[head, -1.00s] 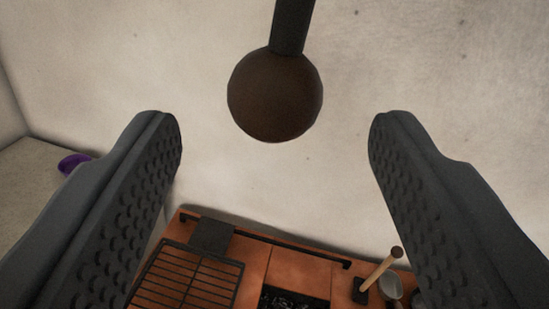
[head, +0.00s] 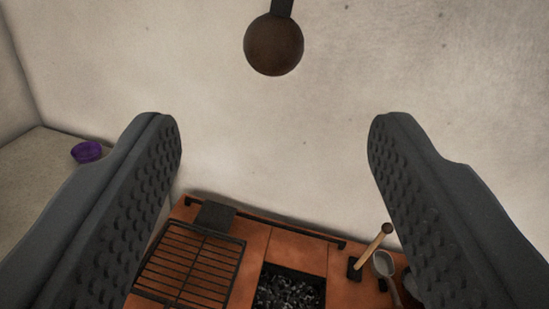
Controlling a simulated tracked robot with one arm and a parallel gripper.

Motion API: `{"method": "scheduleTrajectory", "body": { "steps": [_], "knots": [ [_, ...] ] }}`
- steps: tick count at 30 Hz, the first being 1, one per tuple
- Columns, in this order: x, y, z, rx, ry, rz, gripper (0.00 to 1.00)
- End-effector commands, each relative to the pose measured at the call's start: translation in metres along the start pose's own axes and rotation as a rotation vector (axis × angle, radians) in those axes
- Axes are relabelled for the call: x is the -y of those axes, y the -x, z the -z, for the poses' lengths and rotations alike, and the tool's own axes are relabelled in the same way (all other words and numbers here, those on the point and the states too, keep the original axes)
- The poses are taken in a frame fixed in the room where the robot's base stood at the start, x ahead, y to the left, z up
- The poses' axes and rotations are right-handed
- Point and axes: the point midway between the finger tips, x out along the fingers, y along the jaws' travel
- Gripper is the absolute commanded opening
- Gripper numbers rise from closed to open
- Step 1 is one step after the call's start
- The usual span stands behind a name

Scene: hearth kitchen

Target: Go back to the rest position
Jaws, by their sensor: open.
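My gripper (head: 275,140) is open, with its two dark studded fingers wide apart at the left and right of the head view. Nothing is between the fingers.
Below is an orange-brown hearth top (head: 290,248) with a black grate (head: 190,262), a pit of dark coals (head: 288,290), a rail (head: 290,235), a wooden-handled tool (head: 376,246) and a grey ladle (head: 384,265). A purple bowl (head: 87,151) stands at left. A pale wall is behind.

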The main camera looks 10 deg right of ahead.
Motion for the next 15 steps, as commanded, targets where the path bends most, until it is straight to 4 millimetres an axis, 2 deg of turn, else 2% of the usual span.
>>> {"method": "scheduleTrajectory", "body": {
  "steps": [11, 15],
  "knots": [
    [0.005, -0.002, -0.009, 0.077, -0.046, 0.06, 0.58],
    [-0.005, 0.002, -0.003, 0.148, -0.09, 0.12, 0.58]
  ]
}}
